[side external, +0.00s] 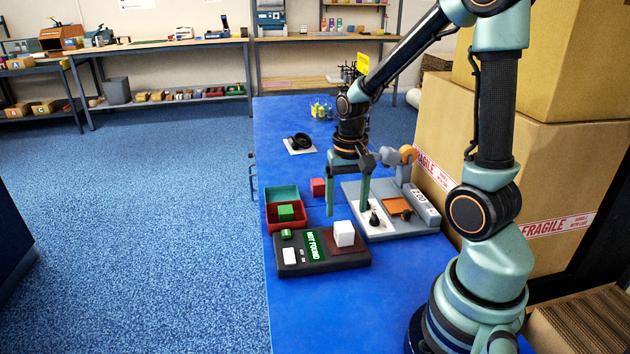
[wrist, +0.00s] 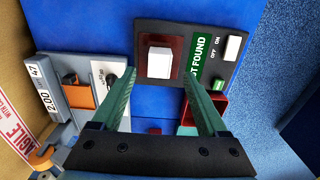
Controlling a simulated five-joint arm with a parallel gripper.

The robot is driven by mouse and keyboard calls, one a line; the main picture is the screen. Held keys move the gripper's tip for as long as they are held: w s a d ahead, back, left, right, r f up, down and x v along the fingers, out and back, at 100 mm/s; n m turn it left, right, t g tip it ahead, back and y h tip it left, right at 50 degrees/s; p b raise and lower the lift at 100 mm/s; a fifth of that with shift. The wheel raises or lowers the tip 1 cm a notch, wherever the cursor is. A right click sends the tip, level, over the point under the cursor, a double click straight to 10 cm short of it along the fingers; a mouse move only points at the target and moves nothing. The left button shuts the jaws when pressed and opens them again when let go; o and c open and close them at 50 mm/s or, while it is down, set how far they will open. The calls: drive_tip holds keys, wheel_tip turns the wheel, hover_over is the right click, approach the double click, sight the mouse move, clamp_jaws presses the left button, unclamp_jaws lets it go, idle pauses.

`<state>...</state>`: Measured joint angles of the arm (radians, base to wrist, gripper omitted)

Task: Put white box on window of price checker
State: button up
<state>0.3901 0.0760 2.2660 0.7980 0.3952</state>
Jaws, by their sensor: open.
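The price checker (side external: 321,263) is a dark device with a lit display (side external: 315,245) reading NOT FOUND, a white OFF/ON switch and a green button. Its dark red window (wrist: 161,39) is at the right end in the side view. The white box (side external: 344,232) rests upright on the window; in the wrist view the box (wrist: 159,61) lies within the window's border. My gripper (side external: 347,211) is open and empty, above and behind the box. In the wrist view the fingertips (wrist: 158,76) point toward the box, with nothing between them.
A grey scale-like machine (side external: 385,222) with an orange plate stands to the right. A red and teal tray (side external: 270,217) holding a green block (side external: 286,212) is behind the checker, with a red block (side external: 318,187) nearby. Large cartons (side external: 540,170) border the right. The blue table front is clear.

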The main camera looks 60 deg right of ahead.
sight(345, 228)
drive_tip(key=a+r+n+t, duration=0.5)
drive_tip(key=a+r+n, duration=0.4)
drive_tip(key=a+r, duration=0.3)
drive_tip(key=shift+s+r+t, duration=0.3)
drive_tip(key=shift+s+r, duration=0.1)
drive_tip(key=shift+r, duration=0.55)
